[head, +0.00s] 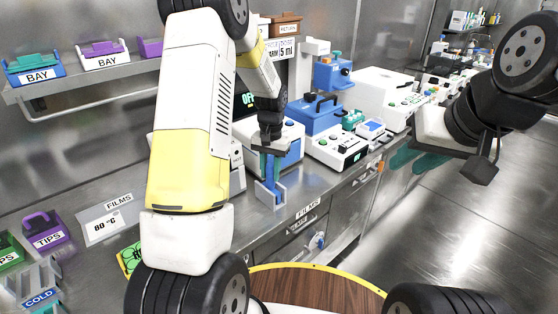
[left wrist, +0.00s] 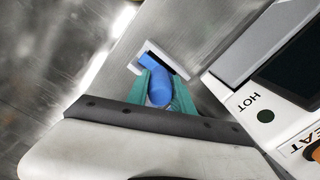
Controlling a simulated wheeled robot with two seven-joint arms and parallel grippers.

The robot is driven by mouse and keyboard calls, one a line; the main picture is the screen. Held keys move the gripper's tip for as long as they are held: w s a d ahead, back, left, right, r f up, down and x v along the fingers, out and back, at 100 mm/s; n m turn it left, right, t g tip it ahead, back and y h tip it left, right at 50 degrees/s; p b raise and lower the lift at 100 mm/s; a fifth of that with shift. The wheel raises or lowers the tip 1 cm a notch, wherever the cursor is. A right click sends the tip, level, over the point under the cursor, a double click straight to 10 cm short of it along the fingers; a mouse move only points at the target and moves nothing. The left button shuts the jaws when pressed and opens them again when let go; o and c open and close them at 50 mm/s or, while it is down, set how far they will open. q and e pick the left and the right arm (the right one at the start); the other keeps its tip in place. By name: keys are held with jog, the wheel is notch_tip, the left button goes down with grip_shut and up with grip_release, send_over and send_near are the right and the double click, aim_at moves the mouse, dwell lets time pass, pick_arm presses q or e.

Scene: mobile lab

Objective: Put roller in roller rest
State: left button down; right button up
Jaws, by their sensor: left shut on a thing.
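The blue roller (left wrist: 160,88) is between the teal fingers of my left gripper (left wrist: 161,92), which is shut on it. In the head view my left gripper (head: 271,163) points down over the counter, with the roller upright in its fingers. The roller rest (head: 277,198) is a small pale grey holder on the counter, directly below the gripper. In the left wrist view the rest (left wrist: 142,55) shows as a pale frame just beyond the fingertips. The roller's lower end is at the rest; how deep it sits is hidden. My right gripper (head: 418,160) is at the right, its teal fingers apart and empty.
A white device marked HOT (left wrist: 265,117) stands close beside the rest. Blue and white instruments (head: 338,146) line the counter to the right. A FILMS plate (head: 107,222) and a purple TIPS box (head: 46,232) are at the left. The counter's front edge is near the rest.

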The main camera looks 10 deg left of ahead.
pick_arm(q)
jog(key=shift+s+f, duration=0.2)
jog(key=shift+f, duration=0.3)
jog(key=c, duration=1.1)
grip_release()
jog(key=shift+a, duration=0.1)
jog(key=shift+w, duration=0.1)
jog(key=shift+r, duration=0.15)
jog(key=r, duration=1.1)
jog(key=shift+w+r, duration=0.35)
jog(key=shift+r, duration=0.75)
jog(key=s+d+r+t+h, duration=0.1)
jog(key=s+r+t, duration=0.2)
jog(key=s, duration=0.9)
jog(key=s+d+r+n+t+h, duration=0.1)
jog(key=s+r+t, duration=0.2)
jog(key=s+r, duration=0.6)
jog(key=s, duration=0.4)
jog(key=shift+d+r+n+t, duration=0.15)
jog(key=shift+r+n+t, duration=0.15)
jog(key=shift+t, duration=0.1)
